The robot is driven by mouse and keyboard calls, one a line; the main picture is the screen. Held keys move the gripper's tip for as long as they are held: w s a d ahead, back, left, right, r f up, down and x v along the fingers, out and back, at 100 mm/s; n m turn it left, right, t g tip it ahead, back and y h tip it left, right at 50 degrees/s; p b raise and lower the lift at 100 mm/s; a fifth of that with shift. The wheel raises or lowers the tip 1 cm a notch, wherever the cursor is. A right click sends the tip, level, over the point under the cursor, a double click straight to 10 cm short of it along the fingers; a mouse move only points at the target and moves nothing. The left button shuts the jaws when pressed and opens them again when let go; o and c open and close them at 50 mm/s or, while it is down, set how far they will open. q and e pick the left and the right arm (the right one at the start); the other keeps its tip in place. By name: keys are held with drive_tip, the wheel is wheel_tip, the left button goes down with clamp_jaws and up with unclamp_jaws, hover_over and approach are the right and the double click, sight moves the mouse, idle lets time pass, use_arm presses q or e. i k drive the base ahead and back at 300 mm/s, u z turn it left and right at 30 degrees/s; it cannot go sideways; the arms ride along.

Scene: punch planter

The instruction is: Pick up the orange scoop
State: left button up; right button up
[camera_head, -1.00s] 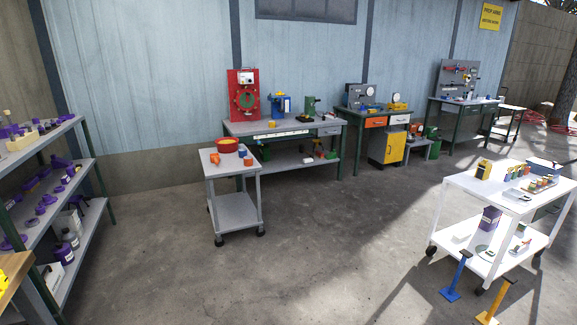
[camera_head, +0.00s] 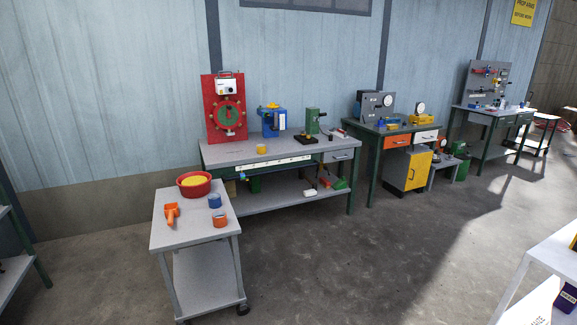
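The orange scoop (camera_head: 171,213) lies on the grey top of a small wheeled cart (camera_head: 183,239), near its left side. It sits in front of a red bowl (camera_head: 206,187) filled with something yellow. A blue cup (camera_head: 215,201) and an orange cup (camera_head: 220,220) stand to the scoop's right on the same top. Neither of my grippers shows in the head view, so their state is hidden. Nothing touches the scoop that I can see.
A long workbench (camera_head: 230,152) with a red press panel (camera_head: 224,108) stands behind the cart. A white cart (camera_head: 555,250) is at the right edge and a grey shelf (camera_head: 14,274) at the left edge. The concrete floor right of the cart is clear.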

sight(171, 210)
drive_tip(key=u, duration=0.15)
drive_tip(key=i, duration=2.2)
drive_tip(key=u, duration=1.4)
